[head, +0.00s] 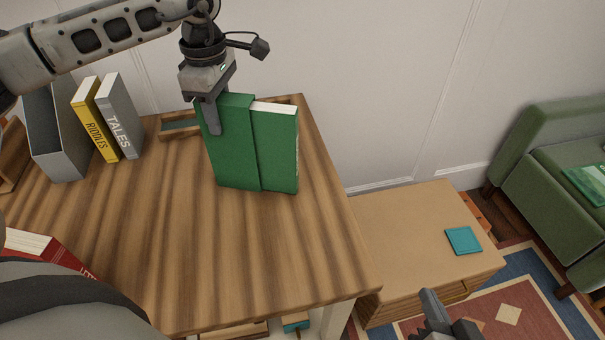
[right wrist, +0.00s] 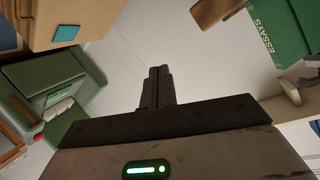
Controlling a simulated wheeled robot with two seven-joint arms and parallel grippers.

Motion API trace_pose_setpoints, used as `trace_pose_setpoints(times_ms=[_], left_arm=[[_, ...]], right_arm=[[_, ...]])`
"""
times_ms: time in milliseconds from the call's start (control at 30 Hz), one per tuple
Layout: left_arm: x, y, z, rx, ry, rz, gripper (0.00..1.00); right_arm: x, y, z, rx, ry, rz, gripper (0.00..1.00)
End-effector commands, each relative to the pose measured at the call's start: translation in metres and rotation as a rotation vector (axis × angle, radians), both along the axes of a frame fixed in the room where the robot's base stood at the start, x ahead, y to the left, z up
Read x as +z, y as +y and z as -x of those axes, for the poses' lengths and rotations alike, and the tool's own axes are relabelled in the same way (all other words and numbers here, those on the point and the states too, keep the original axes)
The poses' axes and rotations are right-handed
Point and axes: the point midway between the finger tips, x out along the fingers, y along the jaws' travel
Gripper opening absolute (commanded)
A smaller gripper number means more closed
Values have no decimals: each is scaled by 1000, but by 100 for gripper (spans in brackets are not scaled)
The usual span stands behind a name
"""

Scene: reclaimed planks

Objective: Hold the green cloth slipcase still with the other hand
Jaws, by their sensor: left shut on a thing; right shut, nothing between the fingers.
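The green cloth slipcase (head: 233,150) stands upright on the wooden table near its right back side. A green book (head: 277,155) with pale page tops sticks out of its right side. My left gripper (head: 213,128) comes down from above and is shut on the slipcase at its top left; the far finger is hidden. My right gripper (head: 430,298) is shut and empty, low and to the right, off the table's edge. Its closed fingers (right wrist: 158,75) also show in the right wrist view, apart from the green book lettered ESSAYS (right wrist: 270,32) at upper right.
A yellow book (head: 95,122), a grey book (head: 119,120) and a grey holder (head: 55,130) stand at the table's left back. A small wooden tray (head: 178,124) lies behind the slipcase. A red book (head: 45,248) is at front left. A lower cabinet (head: 415,225) bears a teal square (head: 463,240).

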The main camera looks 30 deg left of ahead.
Motion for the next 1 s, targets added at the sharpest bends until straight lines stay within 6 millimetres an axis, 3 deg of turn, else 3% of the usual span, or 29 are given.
trace_pose_setpoints(times_ms=[100, 300, 500, 767, 1000], left_arm=[[0, 0, 0, 0, 0, 0, 10], [0, 0, 0, 0, 0, 0, 10], [0, 0, 0, 0, 0, 0, 10], [0, 0, 0, 0, 1, 0, 10], [0, 0, 0, 0, 1, 0, 10]], right_arm=[[25, 36, -18, 74, -10, -255, 0], [47, 70, -23, 215, 136, -640, 0], [49, 70, -25, 298, 362, -879, 0], [46, 60, -28, 314, 526, -997, 0], [48, 86, -42, 317, 536, -1009, 0]])
